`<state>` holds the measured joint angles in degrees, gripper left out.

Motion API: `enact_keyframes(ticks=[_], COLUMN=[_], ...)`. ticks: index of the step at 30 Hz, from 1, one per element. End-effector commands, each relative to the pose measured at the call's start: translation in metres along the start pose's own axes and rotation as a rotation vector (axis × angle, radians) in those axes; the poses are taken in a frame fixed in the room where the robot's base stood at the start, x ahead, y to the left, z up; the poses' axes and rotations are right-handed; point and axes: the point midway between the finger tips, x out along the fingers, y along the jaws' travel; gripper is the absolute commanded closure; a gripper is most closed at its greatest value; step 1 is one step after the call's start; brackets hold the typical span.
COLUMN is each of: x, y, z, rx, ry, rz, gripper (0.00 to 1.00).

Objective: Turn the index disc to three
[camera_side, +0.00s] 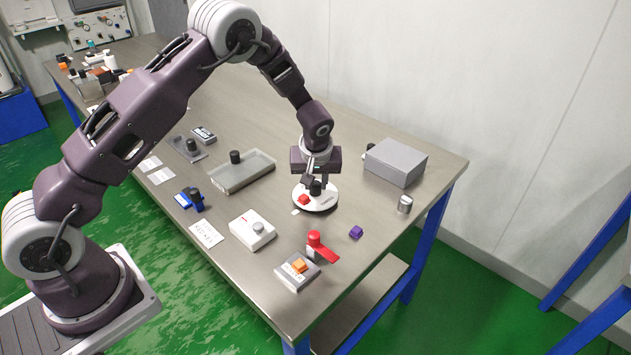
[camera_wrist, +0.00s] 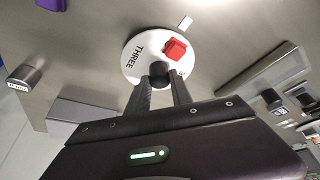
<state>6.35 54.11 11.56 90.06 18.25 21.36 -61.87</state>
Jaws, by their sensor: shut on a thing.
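The index disc (camera_side: 314,206) is a round white disc lying flat on the table, with a red block and a dark knob on it. In the wrist view the disc (camera_wrist: 132,64) shows the word THREE on its left part, and the red block (camera_wrist: 175,48) sits right of that word. A small white marker (camera_wrist: 186,22) lies on the table just outside the rim, nearer the red block than the word THREE. My gripper (camera_wrist: 160,80) is shut on the dark knob (camera_wrist: 159,69). Other lettering near the fingers is mostly hidden.
A grey box (camera_side: 396,162) and a small metal cylinder (camera_side: 405,204) stand right of the disc. A purple block (camera_side: 356,232), a red-handled lever (camera_side: 315,241) and a white box with a knob (camera_side: 252,230) are nearer the front. A grey tray (camera_side: 243,176) lies left.

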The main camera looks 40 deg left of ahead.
Motion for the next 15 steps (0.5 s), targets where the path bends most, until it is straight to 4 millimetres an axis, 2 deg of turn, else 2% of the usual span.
enact_keyframes(ticks=[15], x=[-0.0007], y=[-0.0017], z=[0.0002], rx=[0.141], ry=[-0.002], rz=[0.058], gripper=[1.0])
